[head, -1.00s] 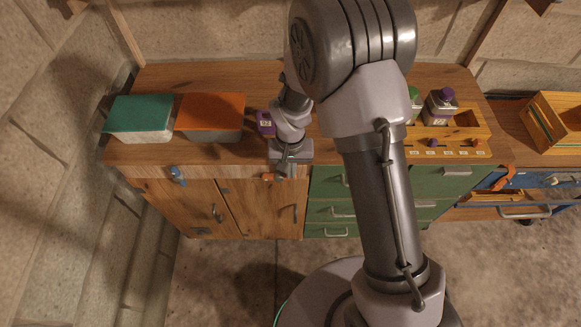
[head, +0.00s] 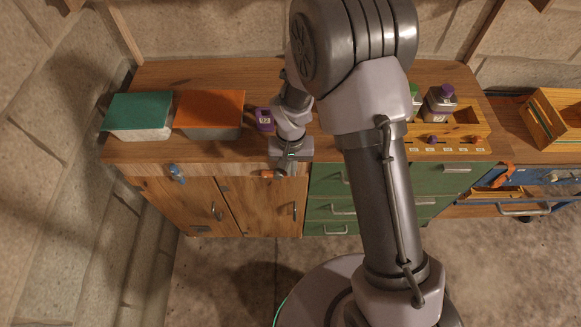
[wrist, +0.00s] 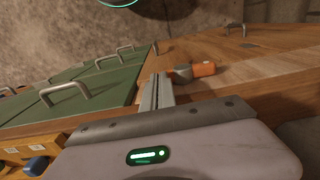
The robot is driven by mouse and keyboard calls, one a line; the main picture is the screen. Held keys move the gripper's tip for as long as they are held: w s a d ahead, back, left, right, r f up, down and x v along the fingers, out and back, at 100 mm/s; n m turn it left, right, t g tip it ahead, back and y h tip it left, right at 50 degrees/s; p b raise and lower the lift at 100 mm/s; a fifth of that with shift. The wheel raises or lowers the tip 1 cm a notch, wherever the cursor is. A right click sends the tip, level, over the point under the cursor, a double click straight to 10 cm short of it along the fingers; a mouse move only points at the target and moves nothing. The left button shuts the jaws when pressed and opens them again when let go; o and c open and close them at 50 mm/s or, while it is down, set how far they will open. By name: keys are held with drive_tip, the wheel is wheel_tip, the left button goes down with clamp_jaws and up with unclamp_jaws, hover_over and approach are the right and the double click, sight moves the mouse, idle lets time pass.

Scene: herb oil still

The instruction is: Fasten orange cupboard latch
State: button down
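The orange cupboard latch (head: 267,174) is on the wooden strip above the right-hand cupboard door (head: 265,205), its orange handle pointing left. In the wrist view the orange handle (wrist: 203,69) extends right from a grey pivot. My gripper (head: 284,169) is at the latch's pivot end, just right of the orange part. In the wrist view its two fingers (wrist: 157,92) lie close together with nothing visible between them. Their tips are beside the grey pivot; whether they touch it I cannot tell.
A blue latch (head: 177,174) is above the left door. Green drawers (head: 332,205) with grey handles stand right of the cupboard. On the worktop are a green-lidded box (head: 140,112), an orange-lidded box (head: 210,108) and a purple bottle (head: 264,119). Bare floor lies in front.

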sight(298, 174)
drive_tip(key=shift+d+f, duration=0.2)
drive_tip(key=shift+f, duration=0.1)
drive_tip(key=shift+d+f+b, duration=0.45)
drive_tip(key=shift+f+b, duration=0.4)
drive_tip(key=shift+b, duration=0.15)
drive_tip(key=shift+d+f+b, duration=0.15)
drive_tip(key=shift+f+b, duration=0.55)
drive_tip(key=shift+f, duration=0.2)
drive_tip(key=shift+d+r, duration=0.15)
drive_tip(key=shift+r, duration=0.15)
drive_tip(key=d+r+p, duration=0.5)
drive_tip(key=d+r, duration=0.3)
drive_tip(key=d, duration=0.2)
drive_tip(key=shift+s+r, duration=0.2)
drive_tip(key=shift+r, duration=0.15)
